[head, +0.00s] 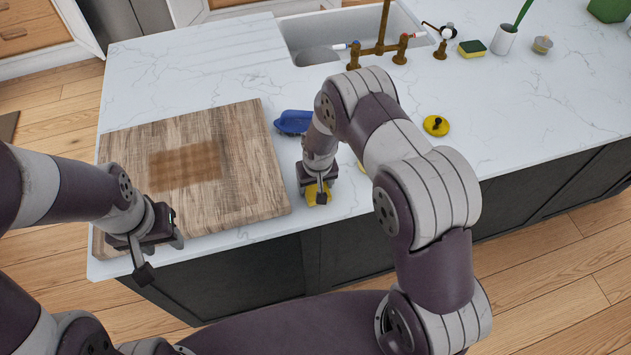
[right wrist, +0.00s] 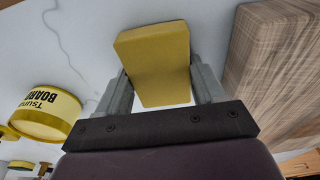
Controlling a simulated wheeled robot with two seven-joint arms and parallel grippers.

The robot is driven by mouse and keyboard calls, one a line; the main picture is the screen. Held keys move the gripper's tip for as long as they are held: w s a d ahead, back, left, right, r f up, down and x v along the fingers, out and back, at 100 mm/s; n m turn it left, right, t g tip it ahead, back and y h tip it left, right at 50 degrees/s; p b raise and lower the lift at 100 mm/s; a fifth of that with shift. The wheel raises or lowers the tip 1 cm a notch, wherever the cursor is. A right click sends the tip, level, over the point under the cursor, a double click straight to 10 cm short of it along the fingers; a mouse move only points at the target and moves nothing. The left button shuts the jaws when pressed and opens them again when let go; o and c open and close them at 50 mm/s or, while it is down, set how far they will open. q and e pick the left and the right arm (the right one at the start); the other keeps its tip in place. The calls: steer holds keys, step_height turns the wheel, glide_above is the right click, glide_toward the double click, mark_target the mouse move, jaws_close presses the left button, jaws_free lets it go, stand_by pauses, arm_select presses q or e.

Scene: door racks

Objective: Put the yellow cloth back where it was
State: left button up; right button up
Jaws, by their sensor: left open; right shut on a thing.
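The yellow cloth (head: 312,195) looks like a thick folded block. It is between the fingers of my right gripper (head: 318,198), near the counter's front edge, just right of the cutting board. In the right wrist view the cloth (right wrist: 158,62) is pinched between both fingers of that gripper (right wrist: 165,85), with the pale counter behind it. I cannot tell whether it touches the counter. My left gripper (head: 160,258) is open and empty at the front-left edge of the board.
The wooden cutting board (head: 245,160) has a darker brown patch (head: 185,167). A blue object (head: 293,122) lies behind my right gripper. A yellow tin (right wrist: 45,110) stands beside it. A round yellow item (head: 436,125), a sponge (head: 472,48) and a sink (head: 310,35) are further away.

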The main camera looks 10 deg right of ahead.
steer(key=shift+f, duration=0.2)
steer(key=o, duration=0.9)
steer(key=shift+s+r, duration=0.1)
steer(key=shift+o, duration=0.2)
